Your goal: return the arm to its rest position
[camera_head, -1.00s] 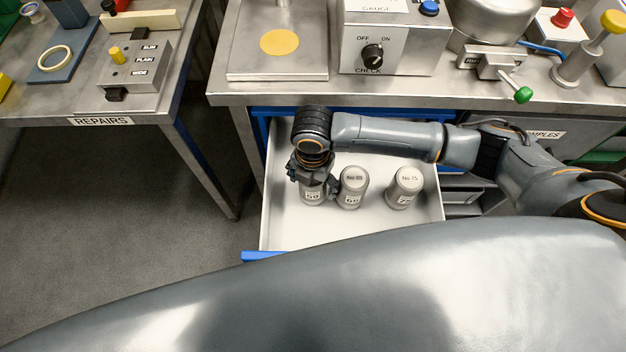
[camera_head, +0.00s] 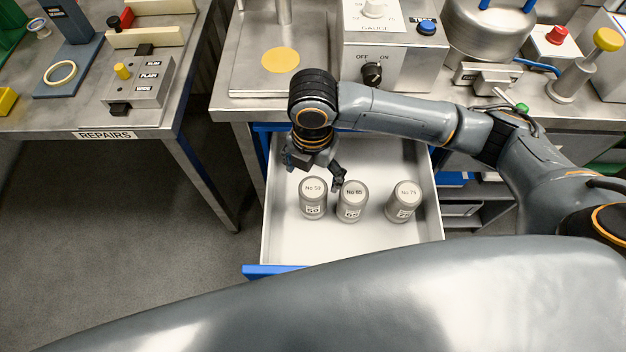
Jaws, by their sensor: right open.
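My right arm (camera_head: 400,115) reaches in from the right over an open drawer. My right gripper (camera_head: 317,178) points down above the drawer, open and empty, just behind and above the can marked No 59 (camera_head: 313,199). That can stands upright at the left of a row. The can marked No 65 (camera_head: 352,202) stands in the middle, and the can marked No 75 (camera_head: 404,202) stands at the right. One finger is close to the middle can's top; I cannot tell whether they touch. My left gripper is not in view.
The open drawer (camera_head: 290,243) has bare floor in front of the cans. Above it is the steel bench (camera_head: 240,103) with a gauge box (camera_head: 392,60) and a green-knobbed lever (camera_head: 522,107). The repairs table (camera_head: 60,122) stands left, across clear floor.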

